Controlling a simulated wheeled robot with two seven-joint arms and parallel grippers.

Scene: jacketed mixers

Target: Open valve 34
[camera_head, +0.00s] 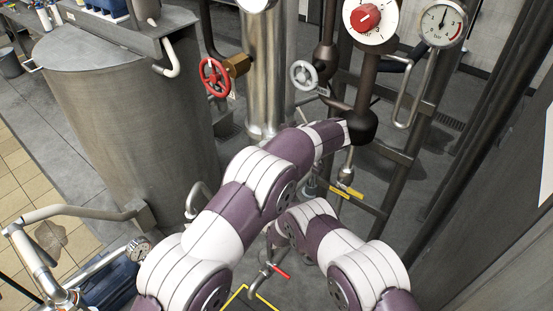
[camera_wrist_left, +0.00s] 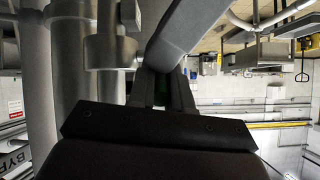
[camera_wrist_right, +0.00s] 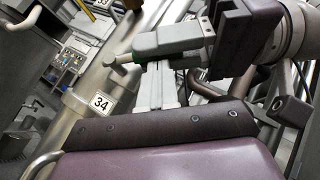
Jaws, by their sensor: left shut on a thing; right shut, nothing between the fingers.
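A white tag reading 34 (camera_wrist_right: 102,102) is on a metal pipe in the right wrist view. Near it is a grey-green lever handle (camera_wrist_right: 165,42), apparently that of valve 34. My left gripper (camera_wrist_right: 207,32) comes in from the upper right and is shut on this handle. In the left wrist view a little green shows between the fingers of my left gripper (camera_wrist_left: 163,90), under a thick grey bar (camera_wrist_left: 185,35). My right gripper (camera_wrist_right: 157,75) is shut and empty, its tips just below the handle; I cannot tell if they touch. In the head view my arms hide the handle.
In the head view a red handwheel (camera_head: 214,77), a grey handwheel (camera_head: 303,75), a red knob (camera_head: 365,17) and a pressure gauge (camera_head: 441,25) surround my left arm. A large tank (camera_head: 125,105) stands at left. A red lever (camera_head: 281,271) sits low near my right arm.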

